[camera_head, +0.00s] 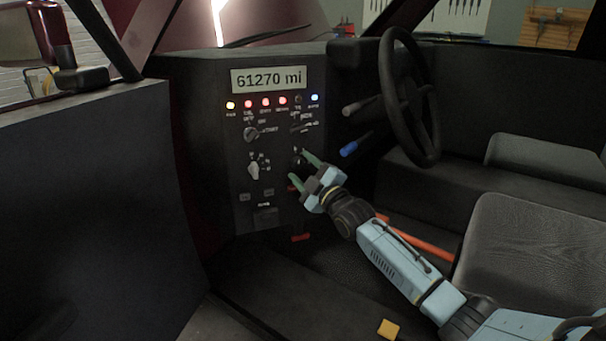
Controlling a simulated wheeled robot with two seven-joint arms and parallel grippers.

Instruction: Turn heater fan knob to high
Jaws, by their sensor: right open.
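The dashboard panel (275,213) stands in the middle of the head view. It carries a light knob (253,171) at lower left and a dark knob (297,160) at right, partly hidden by my right gripper. The labels are too small to tell which is the heater fan knob or its setting. My right gripper (299,166) is open, with its green-tipped fingers pointing at the dark knob, one above and one below it. I cannot tell whether they touch it. My left gripper is not in view.
Above are a start switch (251,133), a row of lit lamps and a display (268,79) reading 61270 mi. The steering wheel (384,98) and a blue-tipped lever (349,149) are right of the panel. A seat (535,240) is at right. A dark door (90,220) fills the left.

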